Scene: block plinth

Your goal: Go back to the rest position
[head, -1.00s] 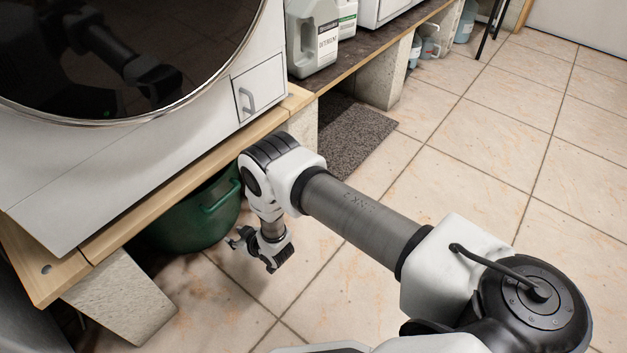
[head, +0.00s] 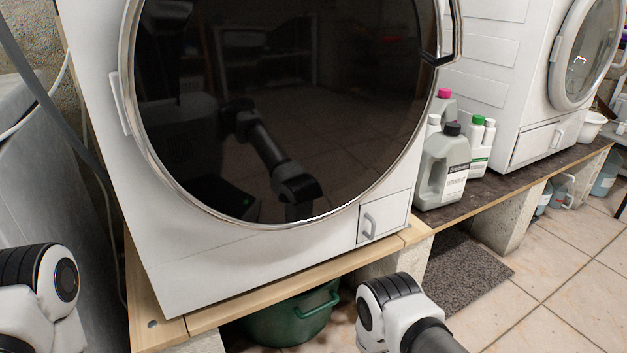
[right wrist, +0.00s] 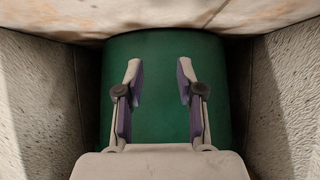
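My right gripper (right wrist: 160,85) is open and empty in the right wrist view. Its two fingers stand apart in front of a green tub (right wrist: 160,60), with no contact that I can make out. In the head view only my right arm's white joint shows at the bottom, in front of the plinth; its gripper is out of that view. A white joint of my left arm shows at the lower left, and my left gripper is not in view. The green tub also shows in the head view (head: 290,322), under the wooden plinth top (head: 265,292).
A washing machine (head: 170,255) with a closed dark door stands on the plinth. Right of it are a grey detergent bottle (head: 440,172) and several other bottles. A second white machine (head: 490,75) stands further right. A dark mat (head: 465,270) lies on the tiled floor, which is open at right.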

